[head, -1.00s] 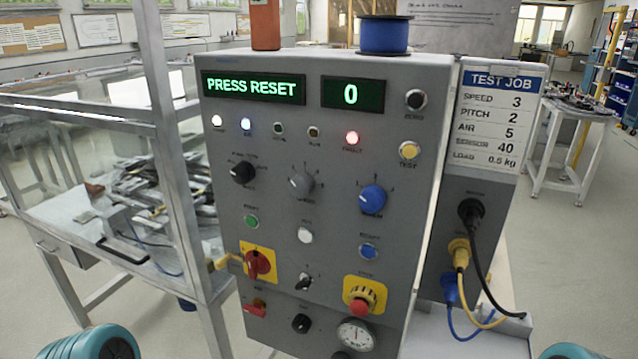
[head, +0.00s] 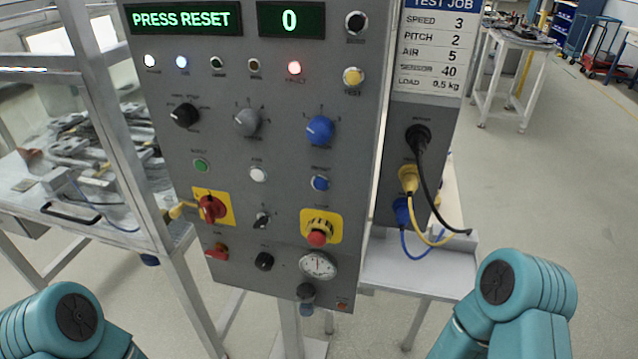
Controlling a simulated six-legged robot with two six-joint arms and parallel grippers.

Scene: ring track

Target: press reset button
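A grey control panel (head: 285,210) stands upright in the middle of the head view. Its green display (head: 184,18) reads PRESS RESET, and a second display (head: 289,19) reads 0. A small blue button (head: 320,183) sits below the blue knob (head: 319,130); the small label above it is blurred but looks like RESET. A green button (head: 201,165) and a white button (head: 258,174) lie to its left in about the same row. A red lamp (head: 294,68) is lit. Only teal arm parts of mine show at the bottom corners; neither gripper is in view.
A red emergency-stop button (head: 317,238) on yellow sits below the blue button. A red rotary switch (head: 212,208) is at left, a gauge (head: 318,265) below. Plugged cables (head: 424,180) hang right of the panel. A metal-framed bench (head: 75,195) stands at left; open floor lies right.

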